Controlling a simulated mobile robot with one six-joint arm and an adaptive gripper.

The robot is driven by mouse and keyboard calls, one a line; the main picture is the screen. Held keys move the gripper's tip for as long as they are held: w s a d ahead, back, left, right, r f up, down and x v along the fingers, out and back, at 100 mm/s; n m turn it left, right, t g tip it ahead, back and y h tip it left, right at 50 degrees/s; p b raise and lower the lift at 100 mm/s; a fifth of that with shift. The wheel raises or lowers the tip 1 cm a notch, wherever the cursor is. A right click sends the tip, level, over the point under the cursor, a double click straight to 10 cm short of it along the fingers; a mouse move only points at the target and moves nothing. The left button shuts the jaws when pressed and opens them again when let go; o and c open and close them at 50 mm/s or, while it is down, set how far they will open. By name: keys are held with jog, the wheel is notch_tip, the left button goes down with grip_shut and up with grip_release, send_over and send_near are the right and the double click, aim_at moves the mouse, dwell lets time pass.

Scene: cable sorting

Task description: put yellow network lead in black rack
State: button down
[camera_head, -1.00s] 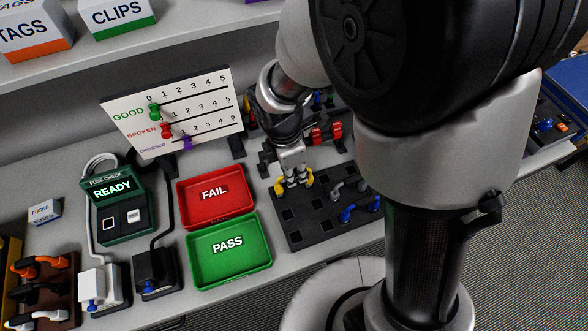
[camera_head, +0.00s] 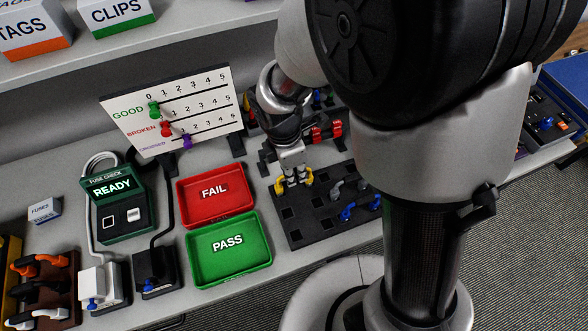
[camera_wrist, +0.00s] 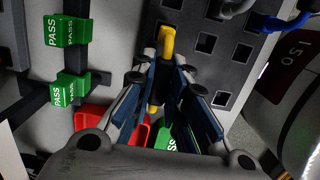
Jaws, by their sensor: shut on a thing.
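The yellow network lead (camera_head: 308,179) is at the back left part of the black rack (camera_head: 304,229); it also shows in the wrist view (camera_wrist: 167,44). My gripper (camera_head: 295,180) is shut on the yellow lead and points down at the rack. In the wrist view my gripper's fingers (camera_wrist: 161,78) close around the lead's near part. The fingers hide its lower end, so I cannot tell whether it sits in a socket.
Grey (camera_head: 338,189) and blue (camera_head: 348,212) leads stand in the rack's right part. Several front and left sockets are empty. The red FAIL tray (camera_head: 216,209) and green PASS tray (camera_head: 229,266) lie left of the rack.

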jog(key=shift+f, duration=0.15)
jog(key=c, duration=1.5)
grip_release()
jog(key=shift+o, duration=0.4)
jog(key=o, duration=0.5)
notch_tip(320, 180, up, 8)
jog(key=p, duration=0.7)
jog(key=shift+p, duration=0.35)
